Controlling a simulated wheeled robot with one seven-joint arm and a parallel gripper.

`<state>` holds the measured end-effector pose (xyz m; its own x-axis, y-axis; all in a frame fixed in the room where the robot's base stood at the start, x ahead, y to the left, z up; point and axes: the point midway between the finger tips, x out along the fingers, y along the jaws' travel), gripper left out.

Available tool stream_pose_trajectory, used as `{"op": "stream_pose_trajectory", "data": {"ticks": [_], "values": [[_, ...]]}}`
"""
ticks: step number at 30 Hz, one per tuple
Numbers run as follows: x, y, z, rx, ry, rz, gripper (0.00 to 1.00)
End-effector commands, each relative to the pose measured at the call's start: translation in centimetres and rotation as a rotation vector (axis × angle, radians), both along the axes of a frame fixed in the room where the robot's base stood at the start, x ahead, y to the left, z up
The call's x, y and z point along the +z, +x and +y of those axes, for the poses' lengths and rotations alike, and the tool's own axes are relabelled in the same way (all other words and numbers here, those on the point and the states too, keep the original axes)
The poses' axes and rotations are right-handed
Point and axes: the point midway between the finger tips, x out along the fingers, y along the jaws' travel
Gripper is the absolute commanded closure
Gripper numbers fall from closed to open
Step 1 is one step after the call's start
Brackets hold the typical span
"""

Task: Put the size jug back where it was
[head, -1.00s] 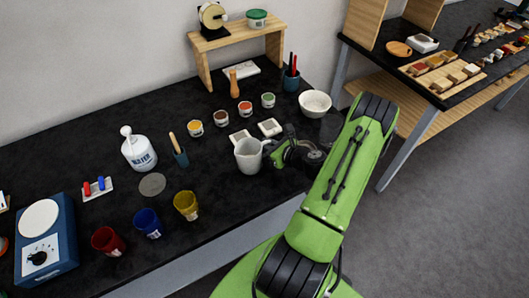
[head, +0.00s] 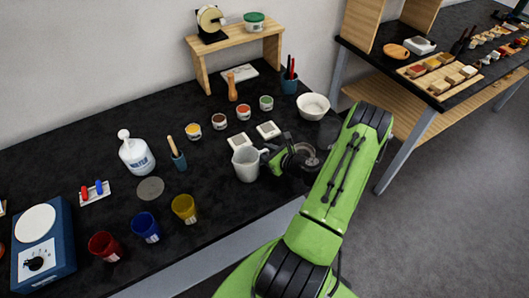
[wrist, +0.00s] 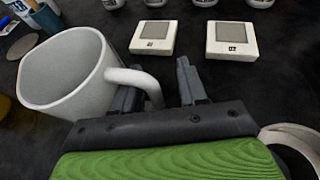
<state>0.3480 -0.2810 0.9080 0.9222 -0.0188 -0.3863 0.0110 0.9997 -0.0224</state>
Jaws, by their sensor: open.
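The white size jug (head: 246,164) stands upright on the black bench, its handle toward my gripper (head: 270,156). In the wrist view the jug (wrist: 66,72) is at the left, looking empty inside. My gripper (wrist: 157,80) is open, with the jug's handle between its two fingers. I cannot tell whether either finger touches the handle. The jug's base is hidden in the wrist view.
Two white square tiles (head: 268,131) lie just behind the jug, with several small jars behind them. A white bowl (head: 313,105) stands behind right.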

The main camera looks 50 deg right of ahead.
Motion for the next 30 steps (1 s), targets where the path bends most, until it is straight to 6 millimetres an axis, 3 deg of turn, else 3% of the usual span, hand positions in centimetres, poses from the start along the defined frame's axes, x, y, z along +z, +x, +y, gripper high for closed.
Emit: {"op": "stream_pose_trajectory", "data": {"ticks": [12, 16, 21, 24, 26, 30], "values": [[4.0, -9.2, 0.1, -0.005, 0.0, 0.0, 0.58], [4.7, -10.7, 0.2, -0.001, 0.001, 0.0, 0.58], [4.8, -11.1, 0.3, 0.002, -0.001, -0.001, 0.58], [5.5, -10.1, 1.2, 0.081, -0.057, 0.019, 0.58], [6.6, -8.7, 2.8, 0.212, -0.152, 0.051, 0.58], [10.0, -5.6, 9.1, 0.687, -0.507, 0.148, 0.58]]}}
